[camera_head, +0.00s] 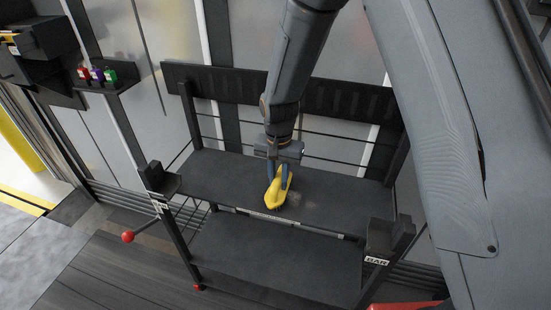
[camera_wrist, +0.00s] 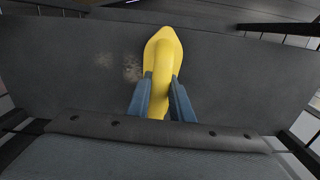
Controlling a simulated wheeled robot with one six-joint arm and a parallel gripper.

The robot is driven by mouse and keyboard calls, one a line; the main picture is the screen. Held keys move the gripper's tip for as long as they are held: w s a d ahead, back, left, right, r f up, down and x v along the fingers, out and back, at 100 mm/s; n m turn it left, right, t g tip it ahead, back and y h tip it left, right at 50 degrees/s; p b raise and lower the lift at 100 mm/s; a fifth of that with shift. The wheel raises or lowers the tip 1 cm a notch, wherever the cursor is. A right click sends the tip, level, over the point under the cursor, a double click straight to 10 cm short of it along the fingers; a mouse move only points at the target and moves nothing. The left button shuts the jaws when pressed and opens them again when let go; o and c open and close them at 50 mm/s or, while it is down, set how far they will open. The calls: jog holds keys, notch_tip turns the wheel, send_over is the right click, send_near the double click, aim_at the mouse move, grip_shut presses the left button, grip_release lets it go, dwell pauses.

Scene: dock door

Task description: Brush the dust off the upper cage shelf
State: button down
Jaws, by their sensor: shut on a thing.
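My gripper (camera_head: 278,172) is shut on a yellow brush (camera_head: 279,190) over the upper cage shelf (camera_head: 230,175). In the wrist view the two blue-grey fingers (camera_wrist: 162,103) clasp the handle of the yellow brush (camera_wrist: 163,58). The brush is at or just above the dark shelf surface (camera_wrist: 235,85); contact cannot be told. Pale dust patches (camera_wrist: 131,68) lie on the shelf just left of the brush in the wrist view. The underside of the brush is hidden.
A lower shelf (camera_head: 265,262) lies below the upper one. Dark posts and rails frame the cage. A red-knobbed lever (camera_head: 128,237) sticks out at the left. A wall bracket holds small coloured items (camera_head: 97,74) at the upper left. The shelf's right part is clear.

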notch_tip(320, 180, up, 2)
jog(key=shift+w+a+r+p, duration=0.1)
jog(key=shift+a+r+p, duration=0.1)
jog(key=shift+p, duration=0.35)
jog(key=shift+d+r+p, duration=0.1)
jog(key=shift+r+p, duration=0.2)
jog(key=shift+r, duration=0.05)
jog(key=shift+r+p, duration=0.55)
jog(key=shift+r, duration=0.15)
jog(key=shift+r+p, duration=1.25)
jog(key=shift+r, duration=0.55)
